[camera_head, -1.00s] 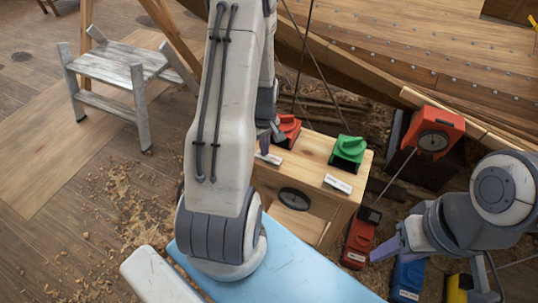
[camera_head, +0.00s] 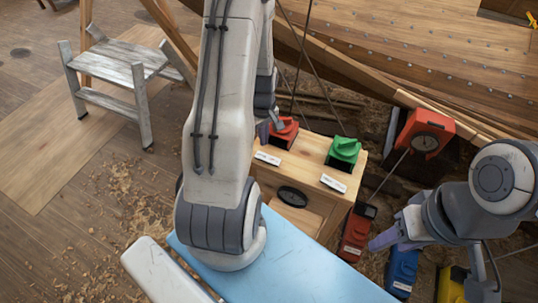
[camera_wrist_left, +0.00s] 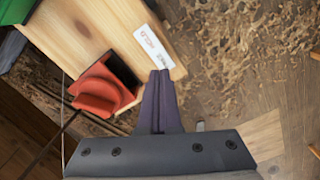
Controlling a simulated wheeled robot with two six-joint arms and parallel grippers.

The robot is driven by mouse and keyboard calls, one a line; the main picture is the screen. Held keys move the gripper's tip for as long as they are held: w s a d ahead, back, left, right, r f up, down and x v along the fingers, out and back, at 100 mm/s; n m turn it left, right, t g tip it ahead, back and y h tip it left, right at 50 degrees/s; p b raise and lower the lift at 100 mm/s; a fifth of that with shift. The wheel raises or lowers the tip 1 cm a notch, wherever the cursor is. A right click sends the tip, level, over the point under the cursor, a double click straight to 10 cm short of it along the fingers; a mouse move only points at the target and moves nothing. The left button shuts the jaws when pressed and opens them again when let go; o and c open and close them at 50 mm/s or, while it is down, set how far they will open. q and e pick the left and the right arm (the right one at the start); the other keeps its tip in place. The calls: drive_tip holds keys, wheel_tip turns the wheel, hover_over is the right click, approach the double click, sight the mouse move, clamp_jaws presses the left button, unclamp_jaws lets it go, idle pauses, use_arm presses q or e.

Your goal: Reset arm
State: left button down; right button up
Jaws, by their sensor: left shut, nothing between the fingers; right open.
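My left gripper (camera_wrist_left: 160,82) is shut with nothing in it. In the left wrist view its tips are beside a white label (camera_wrist_left: 154,46) at the edge of the wooden box, near a red knob (camera_wrist_left: 100,92). In the head view the left arm partly hides this gripper (camera_head: 264,132) at the box's left side, next to the red knob (camera_head: 284,133). My right gripper (camera_head: 385,236) is open at the lower right, above the red and blue items. Its fingers are partly hidden from view.
The wooden box (camera_head: 325,210) carries a green knob (camera_head: 343,150). A red dial device (camera_head: 426,136), a red item (camera_head: 354,236), a blue item (camera_head: 402,268) and a yellow item (camera_head: 451,284) are to the right. A wooden step stool (camera_head: 110,68) stands at left. Wood shavings cover the floor.

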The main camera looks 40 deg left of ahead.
use_arm(q)
drive_tip(key=s+d+r+m, duration=0.1)
drive_tip(key=d+r+m, duration=0.55)
drive_tip(key=d, duration=0.45)
drive_tip(key=s+d+r+m, duration=0.1)
drive_tip(key=d+r+m, duration=0.5)
drive_tip(key=d, duration=0.4)
drive_tip(key=s+d+r+m, duration=0.4)
drive_tip(key=s+d, duration=0.1)
drive_tip(key=s, duration=0.2)
drive_tip(key=s+d+r+m+h, duration=0.1)
drive_tip(key=s+d+r+m, duration=0.3)
drive_tip(key=s, duration=0.3)
drive_tip(key=shift+s+d+m, duration=0.2)
drive_tip(key=shift+d+m, duration=0.2)
drive_tip(key=shift+m, duration=0.35)
